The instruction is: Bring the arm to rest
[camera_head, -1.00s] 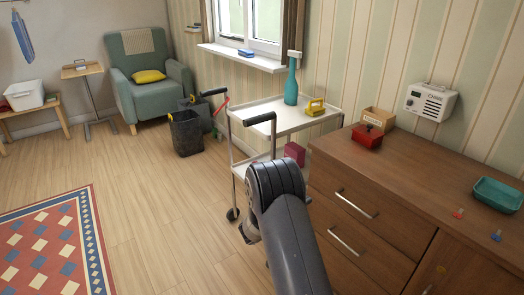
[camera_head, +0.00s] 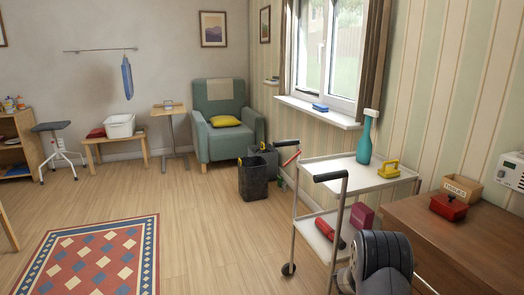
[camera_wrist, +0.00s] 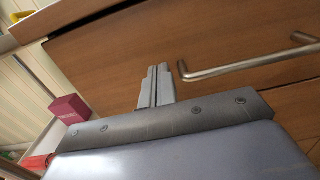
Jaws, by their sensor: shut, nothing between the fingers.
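My gripper (camera_wrist: 155,86) shows in the wrist view with its two fingers together and nothing between them. It points toward the wooden drawer front (camera_wrist: 125,68) of the dresser, just left of a metal bar handle (camera_wrist: 245,62). I cannot tell the exact gap between fingertips and drawer. In the head view my dark grey arm shows at the bottom right, in front of the dresser (camera_head: 440,225); the gripper itself is hidden there.
A white trolley (camera_head: 330,170) stands left of the dresser, close to my arm, holding a teal spray bottle (camera_head: 366,138) and a yellow item (camera_head: 389,169). A red box (camera_head: 448,207) sits on the dresser. Open wooden floor (camera_head: 200,225) lies left, with a patterned rug (camera_head: 95,258).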

